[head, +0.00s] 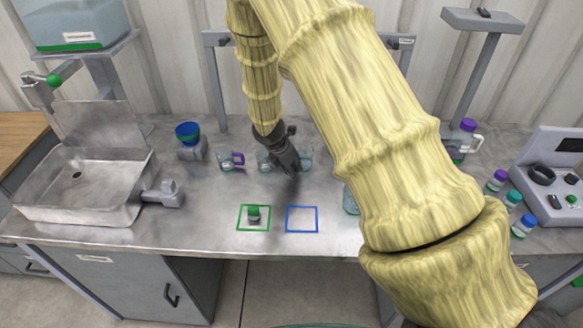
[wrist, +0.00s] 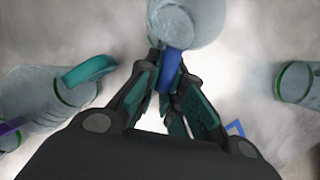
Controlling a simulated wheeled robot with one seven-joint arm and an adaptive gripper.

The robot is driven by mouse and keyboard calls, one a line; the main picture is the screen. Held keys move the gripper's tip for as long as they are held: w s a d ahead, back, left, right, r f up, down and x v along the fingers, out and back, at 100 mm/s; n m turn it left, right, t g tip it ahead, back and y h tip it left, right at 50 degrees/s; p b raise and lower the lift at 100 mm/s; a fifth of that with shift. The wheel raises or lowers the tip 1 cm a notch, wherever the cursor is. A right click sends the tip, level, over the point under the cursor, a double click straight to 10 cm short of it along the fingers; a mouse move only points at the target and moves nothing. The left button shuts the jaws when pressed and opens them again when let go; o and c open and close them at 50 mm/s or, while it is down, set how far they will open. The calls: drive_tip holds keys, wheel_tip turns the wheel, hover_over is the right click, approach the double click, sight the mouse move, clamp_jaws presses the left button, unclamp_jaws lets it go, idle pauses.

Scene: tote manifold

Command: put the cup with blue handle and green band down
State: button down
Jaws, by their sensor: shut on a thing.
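In the wrist view, my gripper (wrist: 168,88) is shut on the blue handle (wrist: 171,68) of a pale glassy cup (wrist: 190,22). The cup is cut off by the top edge, and its green band is hard to make out. I cannot tell whether its base touches the bench. In the head view, my gripper (head: 291,166) is low over the bench among the cups and hides most of the held cup. A green square outline (head: 240,218) and an empty blue square outline (head: 302,232) lie in front.
A teal-handled cup (wrist: 90,72) and a purple-handled cup (head: 231,160) stand left. A green-banded cup (wrist: 298,82) stands close on the right. A sink (head: 85,185) is at left, bottles (head: 515,198) at far right.

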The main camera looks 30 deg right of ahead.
drive_tip(key=shift+d+f, duration=0.1)
drive_tip(key=shift+f, duration=0.2)
drive_tip(key=c, duration=1.5)
unclamp_jaws()
drive_tip(key=shift+f, duration=0.1)
drive_tip(key=shift+c, duration=0.2)
drive_tip(key=b+v, duration=0.2)
drive_tip(key=v, duration=1)
